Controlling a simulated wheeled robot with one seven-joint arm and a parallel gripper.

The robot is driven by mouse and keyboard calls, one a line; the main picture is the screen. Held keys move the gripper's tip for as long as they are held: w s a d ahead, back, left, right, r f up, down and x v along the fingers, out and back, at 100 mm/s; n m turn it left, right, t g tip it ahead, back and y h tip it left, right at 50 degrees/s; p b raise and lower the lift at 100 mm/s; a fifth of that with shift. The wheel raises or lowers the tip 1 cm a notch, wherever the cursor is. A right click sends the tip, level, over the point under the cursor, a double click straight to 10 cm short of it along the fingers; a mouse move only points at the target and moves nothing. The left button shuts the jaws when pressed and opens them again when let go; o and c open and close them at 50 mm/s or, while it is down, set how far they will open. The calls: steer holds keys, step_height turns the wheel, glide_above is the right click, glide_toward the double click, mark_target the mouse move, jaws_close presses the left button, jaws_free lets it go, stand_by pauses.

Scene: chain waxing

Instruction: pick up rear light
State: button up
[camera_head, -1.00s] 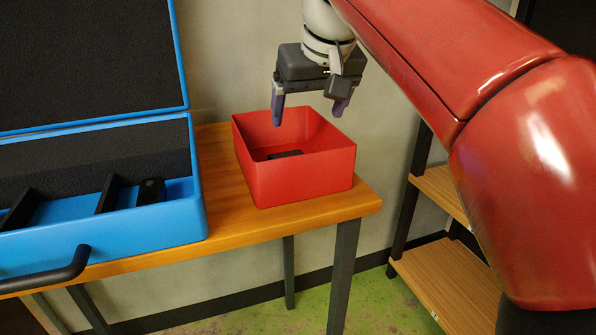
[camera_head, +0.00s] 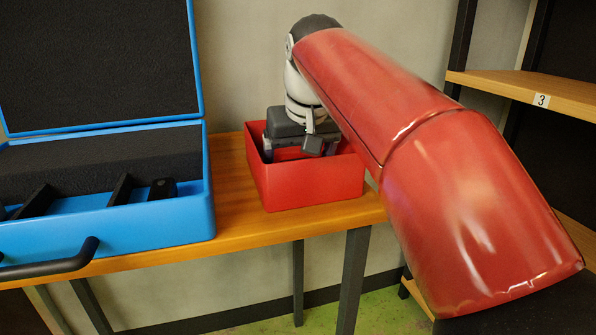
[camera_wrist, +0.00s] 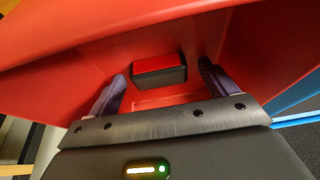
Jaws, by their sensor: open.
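The rear light (camera_wrist: 158,69) is a small black block with a red face, lying on the floor of the red box (camera_wrist: 60,84). In the wrist view it lies between and beyond the two purple fingers. My gripper (camera_wrist: 161,85) is open, with a finger to either side of the light, and holds nothing. In the head view my gripper (camera_head: 299,150) is down inside the red box (camera_head: 312,186), and the box's front wall hides the fingertips and the light.
The red box stands on a wooden table (camera_head: 228,212) near its right end. An open blue case (camera_head: 180,217) with a black foam lid stands to its left, holding a small black item (camera_head: 162,188). Wooden shelves (camera_head: 520,90) stand at the right.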

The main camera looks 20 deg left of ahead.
steer(key=c, duration=1.1)
steer(key=shift+r, duration=0.15)
